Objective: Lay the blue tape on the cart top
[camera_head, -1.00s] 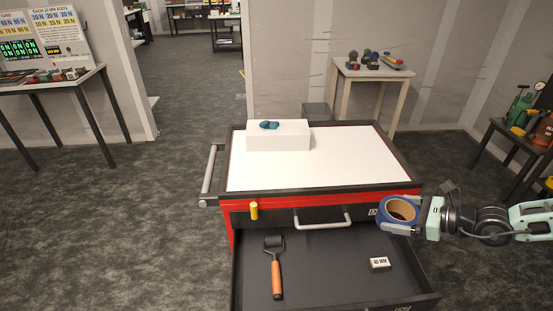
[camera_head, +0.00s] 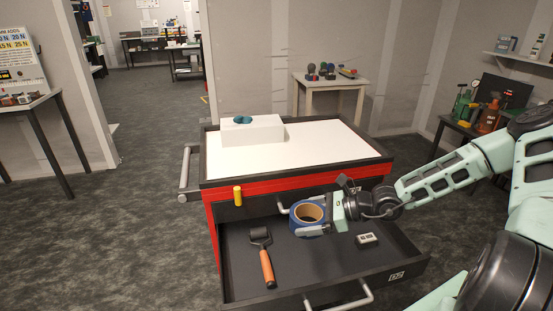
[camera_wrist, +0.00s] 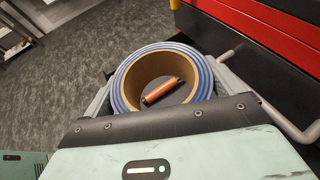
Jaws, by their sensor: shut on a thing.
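The blue tape (camera_head: 307,216) is a roll with a tan cardboard core. My gripper (camera_head: 318,228) is shut on it and holds it above the open drawer, in front of the red cart's front face. In the wrist view the tape (camera_wrist: 121,88) sits between the two fingers, and the orange roller handle shows through its core. The white cart top (camera_head: 310,152) has a dark raised rim and lies behind and above the tape.
A white box (camera_head: 252,132) with a teal object (camera_head: 243,119) on it stands at the back left of the cart top. The rest of the top is clear. A grey side handle (camera_head: 186,170) sticks out left.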

